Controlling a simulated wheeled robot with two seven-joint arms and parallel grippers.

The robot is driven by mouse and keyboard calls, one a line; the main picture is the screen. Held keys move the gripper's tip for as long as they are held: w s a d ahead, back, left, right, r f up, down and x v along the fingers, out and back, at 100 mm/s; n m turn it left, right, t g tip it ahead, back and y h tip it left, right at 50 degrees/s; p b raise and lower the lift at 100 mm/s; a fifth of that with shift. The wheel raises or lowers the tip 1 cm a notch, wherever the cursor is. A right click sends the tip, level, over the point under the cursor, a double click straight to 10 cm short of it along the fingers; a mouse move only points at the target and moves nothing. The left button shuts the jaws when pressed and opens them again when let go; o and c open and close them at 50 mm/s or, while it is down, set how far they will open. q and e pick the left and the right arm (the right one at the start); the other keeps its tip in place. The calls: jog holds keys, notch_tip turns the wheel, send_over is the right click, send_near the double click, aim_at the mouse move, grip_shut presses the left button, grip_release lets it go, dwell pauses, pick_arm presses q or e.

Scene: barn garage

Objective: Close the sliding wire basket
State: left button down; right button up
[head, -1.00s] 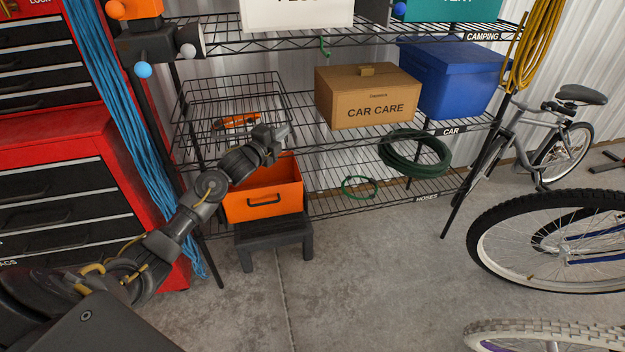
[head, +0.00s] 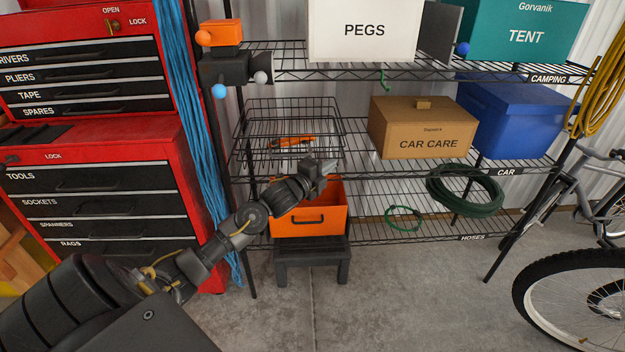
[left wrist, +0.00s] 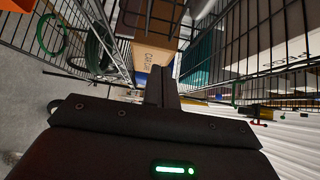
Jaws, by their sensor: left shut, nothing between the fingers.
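The black wire basket (head: 338,121) is on the middle level of the wire shelf, left of the car care box. An orange-handled tool (head: 292,140) lies in it. How far the basket is slid out is hard to tell. My left gripper (head: 328,167) is shut and empty, in front of the basket's lower right part in the head view. Contact with the basket cannot be told. In the left wrist view the shut fingers (left wrist: 161,86) point toward the shelf, with wire mesh on both sides. My right gripper is not in view.
An orange bin (head: 340,214) on a dark stool (head: 312,250) is below the gripper. The car care box (head: 395,135) and green hose (head: 465,190) are to the right. A red tool chest (head: 90,133) and blue ropes (head: 185,100) are left. Bikes stand at right.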

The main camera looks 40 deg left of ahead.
pick_arm(q)
jog(key=s, duration=0.7)
jog(key=shift+s+f, duration=0.15)
jog(key=shift+f, duration=0.15)
